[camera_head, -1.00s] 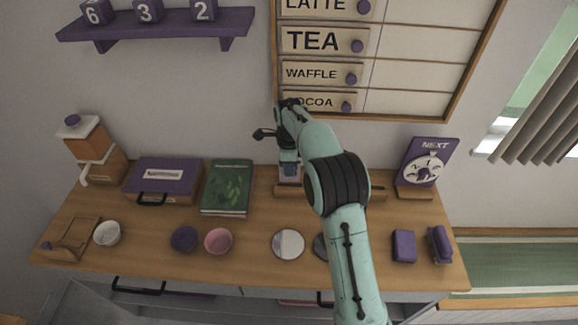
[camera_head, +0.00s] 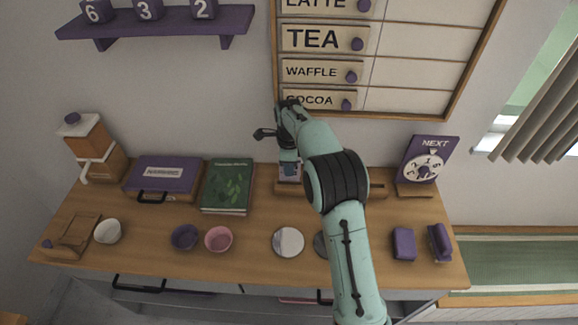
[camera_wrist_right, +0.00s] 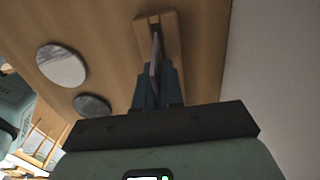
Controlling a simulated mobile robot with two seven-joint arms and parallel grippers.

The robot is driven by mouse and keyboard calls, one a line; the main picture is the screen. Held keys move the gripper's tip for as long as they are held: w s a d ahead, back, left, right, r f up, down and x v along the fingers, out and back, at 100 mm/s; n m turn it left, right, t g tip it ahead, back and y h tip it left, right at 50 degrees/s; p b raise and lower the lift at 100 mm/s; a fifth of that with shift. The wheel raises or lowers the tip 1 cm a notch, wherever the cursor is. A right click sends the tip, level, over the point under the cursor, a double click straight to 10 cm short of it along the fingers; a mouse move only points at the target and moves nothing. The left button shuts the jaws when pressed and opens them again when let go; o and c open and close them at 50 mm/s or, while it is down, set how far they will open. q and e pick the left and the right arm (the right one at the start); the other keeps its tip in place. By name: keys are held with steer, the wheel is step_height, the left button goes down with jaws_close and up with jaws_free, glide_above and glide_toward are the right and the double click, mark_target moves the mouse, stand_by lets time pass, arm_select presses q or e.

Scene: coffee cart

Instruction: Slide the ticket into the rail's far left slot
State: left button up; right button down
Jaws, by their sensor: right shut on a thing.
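The ticket (camera_wrist_right: 155,58) shows edge-on in the right wrist view, a thin upright card between my right gripper's (camera_wrist_right: 157,85) blue fingers. In the head view the ticket (camera_head: 290,173) is a small pale and blue card below the right gripper (camera_head: 289,158), which is shut on it. The wooden rail (camera_head: 377,190) lies along the back of the counter, its middle hidden by my right arm. The ticket is at the rail's left end (camera_head: 287,190). I cannot tell whether its lower edge is inside the slot. My left gripper is not in view.
A green book (camera_head: 228,187) and a purple case (camera_head: 163,178) stand left of the rail. A purple dial sign (camera_head: 428,160) stands to its right. Bowls (camera_head: 218,239) and a pale round disc (camera_head: 288,242) sit in front. The menu board (camera_head: 415,60) hangs behind.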

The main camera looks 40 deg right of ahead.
mark_target(289, 181)
steer(key=shift+f, duration=0.4)
steer(key=shift+f, duration=0.3)
steer(key=shift+f, duration=0.2)
stand_by(0.4)
steer(key=shift+f, duration=0.6)
steer(key=c, duration=1.2)
jaws_free()
